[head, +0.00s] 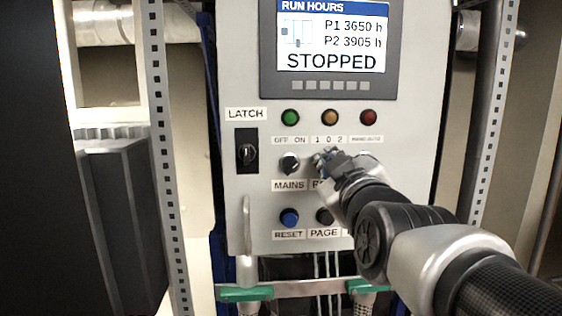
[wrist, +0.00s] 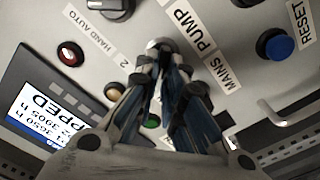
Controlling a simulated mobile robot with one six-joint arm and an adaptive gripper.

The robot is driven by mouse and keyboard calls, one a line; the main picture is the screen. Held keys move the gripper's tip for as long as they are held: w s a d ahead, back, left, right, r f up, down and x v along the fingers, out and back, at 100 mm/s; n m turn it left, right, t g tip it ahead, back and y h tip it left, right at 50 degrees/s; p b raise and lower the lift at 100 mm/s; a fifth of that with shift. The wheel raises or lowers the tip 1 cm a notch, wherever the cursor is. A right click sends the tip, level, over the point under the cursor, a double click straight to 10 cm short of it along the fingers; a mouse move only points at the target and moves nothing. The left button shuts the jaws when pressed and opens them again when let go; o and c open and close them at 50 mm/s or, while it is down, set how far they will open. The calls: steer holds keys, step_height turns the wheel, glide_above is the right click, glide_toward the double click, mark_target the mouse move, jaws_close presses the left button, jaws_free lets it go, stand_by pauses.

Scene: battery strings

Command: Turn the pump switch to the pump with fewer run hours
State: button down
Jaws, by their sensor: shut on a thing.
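The control panel (head: 240,80) has a display (head: 332,40) reading RUN HOURS, P1 3650 h, P2 3905 h, STOPPED. The pump switch (wrist: 161,45) sits beside its PUMP label in the wrist view; its silver collar shows beyond my fingertips. My gripper (wrist: 160,75) is shut on this switch. In the head view my gripper (head: 324,160) is at the switch, just under the "1 0 2" label (head: 329,140), and covers most of it. The switch's pointer is hidden, so its position cannot be told.
The mains switch (head: 290,162) is close on the left. The hand/auto switch on the right is mostly behind my arm. Blue reset button (head: 289,217) and black page button (head: 325,215) sit below. Green, amber and red lamps are above. A latch (head: 247,151) and handle (head: 247,224) are at left.

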steer(key=shift+a+n, duration=0.1)
steer(key=shift+n, duration=0.8)
steer(key=shift+f+p, duration=0.1)
steer(key=shift+p, duration=0.2)
steer(key=c, duration=1.7)
jaws_free()
steer(key=shift+s, duration=0.1)
steer(key=s, duration=0.7)
steer(key=shift+s, duration=0.2)
